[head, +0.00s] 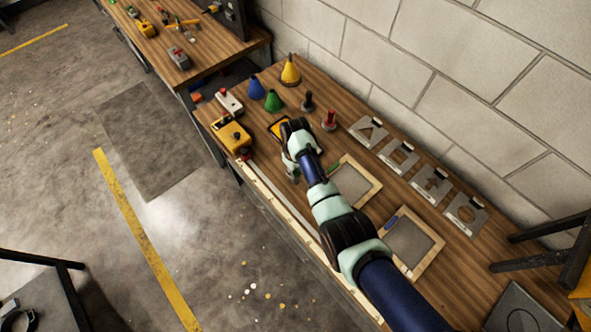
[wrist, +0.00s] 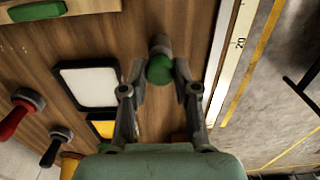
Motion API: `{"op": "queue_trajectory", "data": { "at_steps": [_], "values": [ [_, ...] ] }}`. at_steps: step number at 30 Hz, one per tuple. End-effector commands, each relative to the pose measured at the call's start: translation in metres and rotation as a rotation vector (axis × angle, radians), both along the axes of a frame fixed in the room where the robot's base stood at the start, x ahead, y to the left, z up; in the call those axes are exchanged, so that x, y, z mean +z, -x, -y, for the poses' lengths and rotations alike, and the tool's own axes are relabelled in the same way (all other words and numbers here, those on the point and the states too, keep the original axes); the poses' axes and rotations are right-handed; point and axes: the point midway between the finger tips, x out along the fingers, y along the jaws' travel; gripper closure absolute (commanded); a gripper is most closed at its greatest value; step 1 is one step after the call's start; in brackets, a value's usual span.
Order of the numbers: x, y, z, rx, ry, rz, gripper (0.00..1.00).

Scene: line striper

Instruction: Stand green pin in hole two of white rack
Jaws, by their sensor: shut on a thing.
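My gripper (wrist: 160,75) is shut on a short green piece with a grey round part beyond it. I take this to be the green pin (wrist: 160,69), seen nearly end-on in the wrist view. Its lower end is hard to see, and I cannot tell whether it touches the table. In the head view my gripper (head: 292,170) is over the bench, left of the near wooden frame, and largely hides what it holds. A white box (head: 231,102) with a red part stands at the bench's left end. I cannot make out a white rack with holes.
A wooden frame (head: 374,199) with a green bar (wrist: 38,11) on its edge is close by. A yellow box (head: 232,138), cones (head: 273,100), a red-handled piece (head: 329,120) and a black-handled one (head: 307,102) stand around. Metal plates (head: 398,155) line the wall side.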

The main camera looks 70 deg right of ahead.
Motion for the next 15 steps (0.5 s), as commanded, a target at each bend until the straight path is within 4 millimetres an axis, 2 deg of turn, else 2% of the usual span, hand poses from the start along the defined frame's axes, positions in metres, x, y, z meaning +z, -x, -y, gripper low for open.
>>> {"op": "queue_trajectory", "data": {
  "at_steps": [15],
  "values": [
    [0.0117,-0.0002,0.0001,0.000,0.000,0.000,1.00]
  ]
}}
